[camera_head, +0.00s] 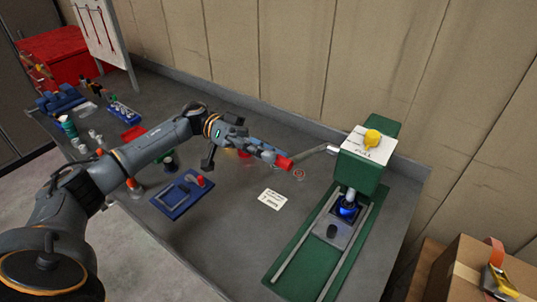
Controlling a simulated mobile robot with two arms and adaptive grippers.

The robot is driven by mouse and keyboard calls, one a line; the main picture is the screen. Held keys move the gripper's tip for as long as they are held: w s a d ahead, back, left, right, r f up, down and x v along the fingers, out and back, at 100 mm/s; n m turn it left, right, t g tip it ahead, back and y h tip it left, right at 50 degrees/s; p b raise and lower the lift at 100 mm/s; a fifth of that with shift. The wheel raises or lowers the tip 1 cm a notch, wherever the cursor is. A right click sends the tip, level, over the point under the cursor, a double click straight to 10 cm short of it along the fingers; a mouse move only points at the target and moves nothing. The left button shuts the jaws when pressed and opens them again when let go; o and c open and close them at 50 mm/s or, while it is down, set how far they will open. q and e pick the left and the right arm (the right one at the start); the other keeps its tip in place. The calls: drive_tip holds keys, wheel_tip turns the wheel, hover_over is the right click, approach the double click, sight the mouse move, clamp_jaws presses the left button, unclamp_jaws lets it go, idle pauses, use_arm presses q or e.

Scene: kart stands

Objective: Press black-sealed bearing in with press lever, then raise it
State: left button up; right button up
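The green press (363,165) stands at the right of the bench. Its grey lever (318,152) reaches out to the left and ends in a red grip (285,162). My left gripper (270,154) is at the red grip, its fingertips appearing to touch it; whether they are closed around it cannot be told. Under the press ram a blue piece (347,209) sits on a grey plate between two rails. The black-sealed bearing cannot be made out there. My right gripper is not in view.
A yellow knob (372,136) tops the press beside a label. A white card (271,199) and a blue tray (182,194) lie on the bench. Several small parts stand at the left. A cardboard box (470,275) is at the lower right.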

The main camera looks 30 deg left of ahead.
use_arm(q)
drive_tip(key=shift+f, duration=0.15)
drive_tip(key=shift+a, duration=0.4)
drive_tip(key=w+a, duration=0.1)
drive_tip(key=a, duration=1)
drive_tip(key=shift+w, duration=0.3)
